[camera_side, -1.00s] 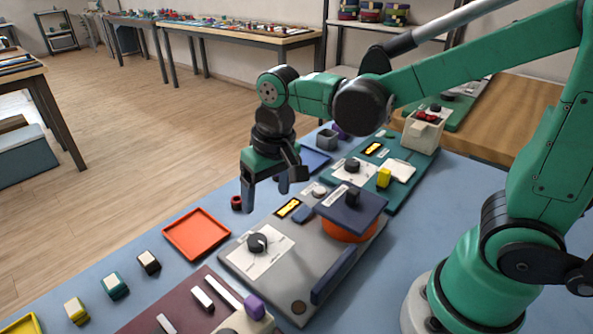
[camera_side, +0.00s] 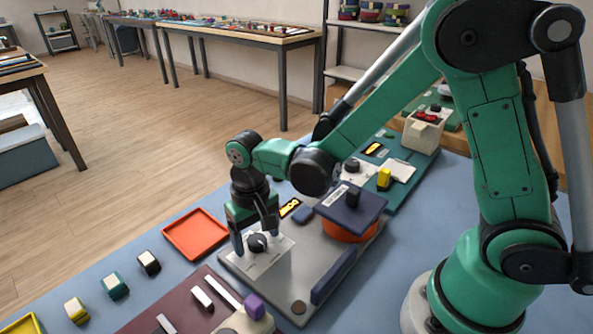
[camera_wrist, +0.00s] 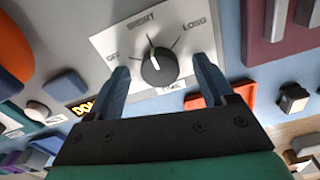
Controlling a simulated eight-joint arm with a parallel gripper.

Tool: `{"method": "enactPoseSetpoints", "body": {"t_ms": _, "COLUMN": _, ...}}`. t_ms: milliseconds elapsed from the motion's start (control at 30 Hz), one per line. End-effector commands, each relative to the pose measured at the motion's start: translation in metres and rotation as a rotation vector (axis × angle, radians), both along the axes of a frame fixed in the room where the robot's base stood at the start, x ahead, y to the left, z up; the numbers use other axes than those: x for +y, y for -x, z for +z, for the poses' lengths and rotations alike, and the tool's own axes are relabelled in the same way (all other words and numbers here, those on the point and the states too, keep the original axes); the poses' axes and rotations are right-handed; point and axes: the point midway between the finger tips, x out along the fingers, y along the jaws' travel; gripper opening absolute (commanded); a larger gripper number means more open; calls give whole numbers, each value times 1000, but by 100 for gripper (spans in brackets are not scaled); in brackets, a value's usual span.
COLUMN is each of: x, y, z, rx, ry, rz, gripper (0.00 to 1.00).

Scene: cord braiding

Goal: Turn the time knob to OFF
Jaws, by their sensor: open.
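The time knob (camera_wrist: 158,68) is a round black knob on a white dial plate (camera_wrist: 112,42). The plate is printed OFF, SHORT and LONG, with TIME below. The knob's white mark points about at SHORT. In the side view the knob (camera_side: 257,243) sits at the near left part of a grey panel (camera_side: 290,295). My gripper (camera_wrist: 161,64) is open, with one finger on either side of the knob. A gap shows between each finger and the knob in the wrist view. In the side view my gripper (camera_side: 256,246) is low over the dial plate.
A dark blue plate with an upright handle on an orange round base (camera_side: 350,233) stands right of the dial. A blue bar (camera_side: 333,276) lies at the panel's right edge. A yellow-lettered display (camera_wrist: 84,106) and an orange tray (camera_side: 197,234) are near.

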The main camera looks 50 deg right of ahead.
Motion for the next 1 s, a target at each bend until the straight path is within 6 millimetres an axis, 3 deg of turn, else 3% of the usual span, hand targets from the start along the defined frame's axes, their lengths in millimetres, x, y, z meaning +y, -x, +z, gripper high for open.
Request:
{"method": "enactPoseSetpoints", "body": {"t_ms": 167, "x": 0, "y": 0, "z": 0, "rx": 0, "ry": 0, "rz": 0, "gripper": 76}}
{"method": "enactPoseSetpoints", "body": {"t_ms": 433, "x": 0, "y": 0, "z": 0, "rx": 0, "ry": 0, "rz": 0, "gripper": 0}}
{"method": "enactPoseSetpoints", "body": {"t_ms": 733, "x": 0, "y": 0, "z": 0, "rx": 0, "ry": 0, "rz": 28, "gripper": 0}}
{"method": "enactPoseSetpoints", "body": {"t_ms": 1000, "x": 0, "y": 0, "z": 0, "rx": 0, "ry": 0, "rz": 176, "gripper": 0}}
